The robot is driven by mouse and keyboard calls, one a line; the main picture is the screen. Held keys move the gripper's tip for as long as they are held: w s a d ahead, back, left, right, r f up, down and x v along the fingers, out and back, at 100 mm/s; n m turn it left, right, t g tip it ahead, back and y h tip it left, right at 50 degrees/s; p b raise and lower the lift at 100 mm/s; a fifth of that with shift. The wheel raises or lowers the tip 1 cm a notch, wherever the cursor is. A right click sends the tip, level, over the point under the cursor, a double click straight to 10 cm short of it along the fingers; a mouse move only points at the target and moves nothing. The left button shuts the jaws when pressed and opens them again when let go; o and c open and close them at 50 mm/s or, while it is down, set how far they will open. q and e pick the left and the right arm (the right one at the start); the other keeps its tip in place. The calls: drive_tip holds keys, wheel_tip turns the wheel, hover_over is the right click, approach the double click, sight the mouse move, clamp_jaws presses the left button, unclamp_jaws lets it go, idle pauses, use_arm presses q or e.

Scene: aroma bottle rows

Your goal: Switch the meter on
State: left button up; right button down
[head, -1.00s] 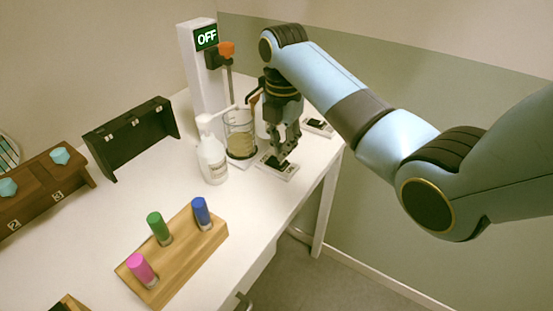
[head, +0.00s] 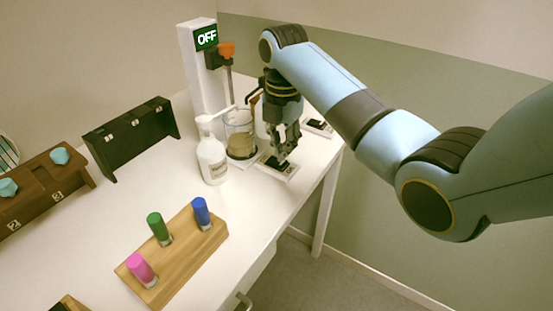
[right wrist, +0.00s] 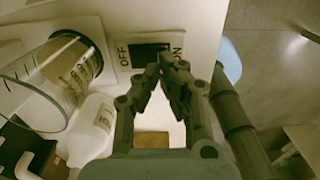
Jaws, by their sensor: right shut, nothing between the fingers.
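In the right wrist view the rocker (right wrist: 149,54) sits between the words OFF on the left and ON on the right. My right gripper (head: 283,157) is shut and empty, its fingertips at the rocker, toward the ON side in the wrist view. I cannot tell whether they touch it. My left gripper is not in view.
A glass beaker (head: 240,146) and a white pump bottle (head: 212,160) stand just left of the switch. A second plate (head: 318,127) lies behind right. A wooden rack (head: 185,247) with pink, green and blue-capped bottles is at the front.

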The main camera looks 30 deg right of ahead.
sight(282, 163)
drive_tip(key=shift+f+b, duration=0.45)
drive_tip(key=shift+f, duration=0.85)
idle(0.4)
wheel_tip(282, 163, up, 7)
drive_tip(key=p, duration=0.8)
drive_tip(key=shift+r+p, duration=0.1)
drive_tip(key=shift+p, duration=0.25)
